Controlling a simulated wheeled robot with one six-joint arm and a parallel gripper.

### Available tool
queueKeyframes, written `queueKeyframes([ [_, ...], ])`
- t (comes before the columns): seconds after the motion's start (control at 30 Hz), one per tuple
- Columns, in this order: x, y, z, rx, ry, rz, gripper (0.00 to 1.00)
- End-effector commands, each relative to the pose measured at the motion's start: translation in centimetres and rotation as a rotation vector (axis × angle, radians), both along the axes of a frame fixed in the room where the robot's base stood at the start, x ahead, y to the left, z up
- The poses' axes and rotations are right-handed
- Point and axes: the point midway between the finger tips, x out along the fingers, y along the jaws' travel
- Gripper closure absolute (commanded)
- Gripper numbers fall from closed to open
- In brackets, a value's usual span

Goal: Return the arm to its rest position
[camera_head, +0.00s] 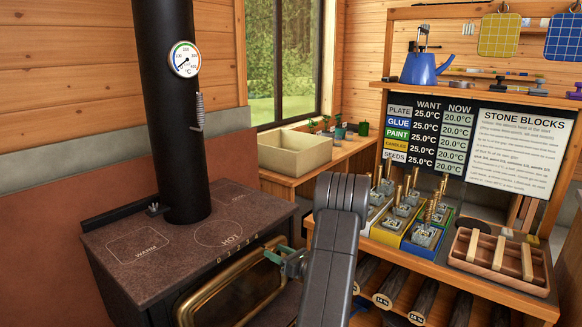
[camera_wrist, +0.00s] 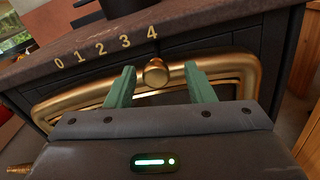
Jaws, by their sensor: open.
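My gripper (camera_wrist: 161,88) is open in the wrist view. Its two green fingers stand apart, one on each side of a round brass knob (camera_wrist: 156,72) on the stove front, with nothing visibly held between them. Whether the fingers touch the knob I cannot tell. In the head view my grey arm (camera_head: 336,245) rises in the lower middle and my gripper (camera_head: 290,262) shows to its left, by the stove's front. The dark stove (camera_head: 165,240) has a top marked WARM and HOT, numbers 0 to 4 along its edge, and a brass-framed door (camera_head: 215,295).
A black stovepipe (camera_head: 178,110) with a dial gauge (camera_head: 185,59) rises from the stove. To the right, a workbench holds metal blocks in coloured trays (camera_head: 392,232) and a wooden tray (camera_head: 500,262), with logs below. A beige basin (camera_head: 295,152) stands by the window.

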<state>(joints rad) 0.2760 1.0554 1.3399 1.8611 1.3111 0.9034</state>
Motion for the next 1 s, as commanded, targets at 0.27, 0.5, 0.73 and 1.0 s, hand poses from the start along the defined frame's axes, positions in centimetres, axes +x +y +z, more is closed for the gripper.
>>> queueKeyframes([
  [0.27, 0.6, 2.2, 0.0, 0.001, 0.001, 0.001, 0.51],
  [0.5, 0.3, 2.4, 0.0, 0.001, 0.0, 0.0, 0.51],
  [0.73, 0.2, 2.5, 0.1, 0.0, 0.0, 0.002, 0.51],
  [1.0, -1.3, 4.6, 1.1, -0.017, -0.013, 0.04, 0.51],
])
